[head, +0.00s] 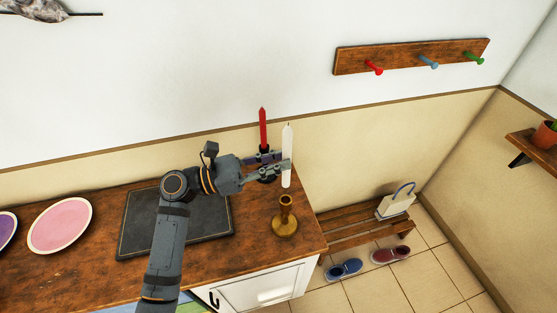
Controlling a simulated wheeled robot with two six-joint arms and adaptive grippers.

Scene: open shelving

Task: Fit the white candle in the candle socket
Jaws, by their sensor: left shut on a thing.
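The white candle (287,141) is upright in my left gripper (284,166), which is shut on its lower part. The candle's bottom end is just above a brass candle holder (285,225) with an open socket at its top, and a small gap shows between them. The holder stands upright near the right end of the wooden cabinet top. A red candle (263,130) stands upright behind the gripper, in a dark holder that is partly hidden by the fingers. My right gripper is not in view.
A dark slate board (200,225) lies under my left arm. A pink plate (60,226) and a purple plate (6,230) are at the left. The cabinet top (255,265) ends right of the holder. A bench (345,230) with a bag (394,205) stands lower right.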

